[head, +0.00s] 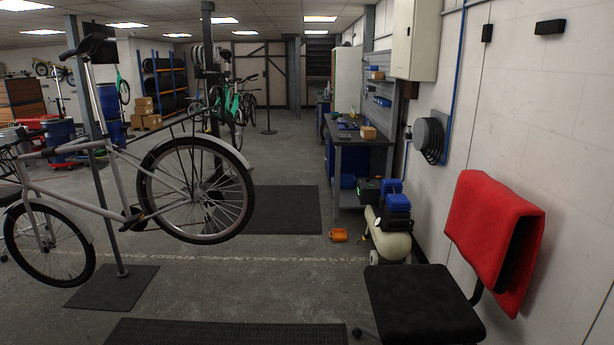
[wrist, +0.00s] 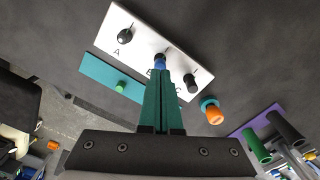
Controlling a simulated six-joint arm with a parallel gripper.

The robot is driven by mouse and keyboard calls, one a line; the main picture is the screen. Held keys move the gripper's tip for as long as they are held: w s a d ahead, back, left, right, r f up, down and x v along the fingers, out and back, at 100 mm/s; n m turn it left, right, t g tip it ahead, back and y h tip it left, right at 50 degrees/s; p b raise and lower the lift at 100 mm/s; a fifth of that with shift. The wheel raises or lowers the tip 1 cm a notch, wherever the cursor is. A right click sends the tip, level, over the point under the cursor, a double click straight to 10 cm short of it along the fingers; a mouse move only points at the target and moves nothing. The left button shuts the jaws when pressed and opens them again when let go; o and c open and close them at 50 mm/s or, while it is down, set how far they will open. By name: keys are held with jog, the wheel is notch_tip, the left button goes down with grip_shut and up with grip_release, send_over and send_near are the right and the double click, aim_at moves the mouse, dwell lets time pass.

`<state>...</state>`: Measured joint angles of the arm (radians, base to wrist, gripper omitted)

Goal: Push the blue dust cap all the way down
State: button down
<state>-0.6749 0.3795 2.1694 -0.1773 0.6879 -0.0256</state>
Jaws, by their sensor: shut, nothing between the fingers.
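In the wrist view, the small blue dust cap (wrist: 160,64) sits at the middle position of a white board (wrist: 147,29), just beyond my fingertips. A black piece (wrist: 161,51) shows at its far end. My gripper (wrist: 164,73) has green fingers, closed together and empty, pointing at the cap. The fingertips partly cover the cap, and I cannot tell whether they touch it or how deep it sits. The letters A and C show on the board; the middle letter is partly hidden. The head view shows neither the cap nor my gripper.
Black knobs stand on the board at A (wrist: 125,36) and C (wrist: 190,83), close on both sides. A teal block (wrist: 97,71) with a green peg lies left.

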jog(key=shift+f, duration=0.1)
dwell(0.3)
jog(key=shift+f, duration=0.9)
jog(key=shift+r, duration=3)
jog(key=s+d+r+m, duration=0.3)
jog(key=d+r+m, duration=0.25)
jog(key=d, duration=0.45)
jog(key=s+d+r+m+y, duration=0.1)
jog(key=s+d+r+m, duration=0.2)
jog(key=s+d+m, duration=0.3)
jog(key=s, duration=0.3)
jog(key=shift+d+r+y, duration=0.3)
jog(key=shift+y, duration=0.1)
